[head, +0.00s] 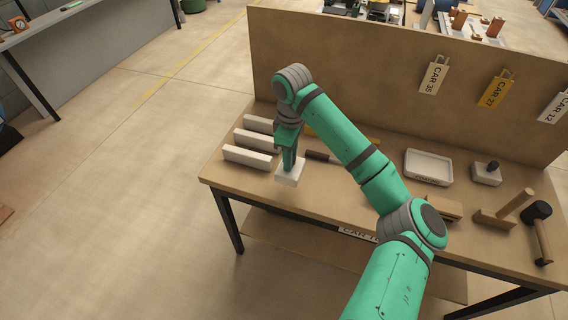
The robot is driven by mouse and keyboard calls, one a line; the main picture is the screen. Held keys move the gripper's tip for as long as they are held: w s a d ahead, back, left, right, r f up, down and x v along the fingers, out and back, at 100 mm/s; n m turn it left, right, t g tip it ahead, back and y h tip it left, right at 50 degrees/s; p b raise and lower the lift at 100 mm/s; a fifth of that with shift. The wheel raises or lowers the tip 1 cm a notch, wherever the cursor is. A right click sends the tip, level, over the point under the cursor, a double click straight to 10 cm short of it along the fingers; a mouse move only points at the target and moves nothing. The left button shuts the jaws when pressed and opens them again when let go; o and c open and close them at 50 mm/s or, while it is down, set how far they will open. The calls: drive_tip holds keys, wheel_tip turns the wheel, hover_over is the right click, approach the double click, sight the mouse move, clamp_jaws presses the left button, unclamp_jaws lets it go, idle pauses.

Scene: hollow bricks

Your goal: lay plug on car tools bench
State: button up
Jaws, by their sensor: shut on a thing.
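My gripper (289,167) points down over the left part of the wooden bench (330,203), which has a partly covered sign on its front edge (357,234) that begins with "CAR". Its fingertips meet a small white block (288,177), and it looks shut on this block. Whether the block touches the bench top I cannot tell. I cannot make out for sure which thing is the plug. Another light block with a dark knob (487,173) stands at the right of the bench.
Several long white bars (246,157) lie just left of my gripper. A dark-handled tool (318,156), a white tray (429,167), a wooden piece (495,218) and a black-headed mallet (538,222) lie to the right. A tall back panel (350,65) with hanging car tags bounds the bench.

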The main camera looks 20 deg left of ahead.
sight(282, 163)
drive_tip(key=shift+w+a+f, duration=0.7)
drive_tip(key=shift+w+f, duration=0.05)
drive_tip(key=shift+f, duration=0.8)
drive_tip(key=shift+w+a+f, duration=0.7)
drive_tip(key=shift+f, duration=0.9)
drive_tip(key=shift+w+a+f, duration=0.7)
drive_tip(key=shift+w+f, duration=0.05)
drive_tip(key=shift+f, duration=0.8)
drive_tip(key=o, duration=1)
drive_tip(key=shift+o, duration=0.2)
drive_tip(key=shift+d, duration=0.15)
wheel_tip(282, 163, up, 12)
